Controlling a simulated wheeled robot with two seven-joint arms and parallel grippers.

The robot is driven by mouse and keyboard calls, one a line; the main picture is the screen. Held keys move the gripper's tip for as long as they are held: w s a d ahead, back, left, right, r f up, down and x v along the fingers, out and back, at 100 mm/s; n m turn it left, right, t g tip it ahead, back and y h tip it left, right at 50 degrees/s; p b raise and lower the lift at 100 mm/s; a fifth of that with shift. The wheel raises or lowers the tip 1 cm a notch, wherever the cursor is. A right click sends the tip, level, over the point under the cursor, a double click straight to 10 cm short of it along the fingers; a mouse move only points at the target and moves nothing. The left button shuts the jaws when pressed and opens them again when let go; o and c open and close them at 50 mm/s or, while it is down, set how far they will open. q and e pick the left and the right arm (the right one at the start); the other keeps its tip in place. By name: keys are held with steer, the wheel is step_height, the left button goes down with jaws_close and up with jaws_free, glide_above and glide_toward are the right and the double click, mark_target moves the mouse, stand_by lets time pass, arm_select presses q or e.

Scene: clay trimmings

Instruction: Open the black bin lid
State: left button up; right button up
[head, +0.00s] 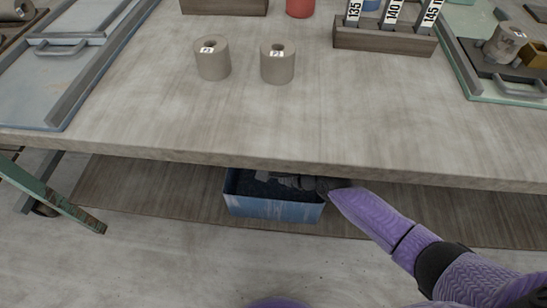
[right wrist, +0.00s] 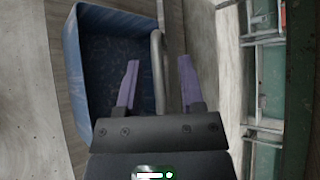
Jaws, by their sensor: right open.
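A blue bin (head: 272,208) sits on the low shelf under the table, its back part shaded by the table edge. Its top shows as a dark area inside the blue rim; I cannot tell whether this is a black lid or the inside. The bin also fills the left of the right wrist view (right wrist: 76,85). My right gripper (right wrist: 158,62) is open, with its purple fingers on either side of a grey curved bar (right wrist: 158,85) at the bin's edge. Contact with the bar cannot be told. In the head view the gripper is partly hidden over the bin. My left gripper is not in view.
The tabletop (head: 150,110) overhangs the bin closely. Two grey clay cylinders (head: 212,58) (head: 277,62) stand on it, with a wooden holder (head: 384,38) behind. A green leg (head: 50,190) stands at the left. The floor in front is clear.

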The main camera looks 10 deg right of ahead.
steer(key=shift+s+d+r, duration=0.15)
steer(key=shift+s+r, duration=0.05)
steer(key=shift+r, duration=0.1)
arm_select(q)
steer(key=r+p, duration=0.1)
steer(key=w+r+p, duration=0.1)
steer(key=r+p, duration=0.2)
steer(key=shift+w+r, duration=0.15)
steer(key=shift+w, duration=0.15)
arm_select(e)
steer(key=v, duration=0.9)
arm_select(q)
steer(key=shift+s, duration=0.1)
arm_select(e)
steer(key=shift+s+f, duration=0.1)
steer(key=shift+s, duration=0.05)
steer(key=shift+c, duration=0.3)
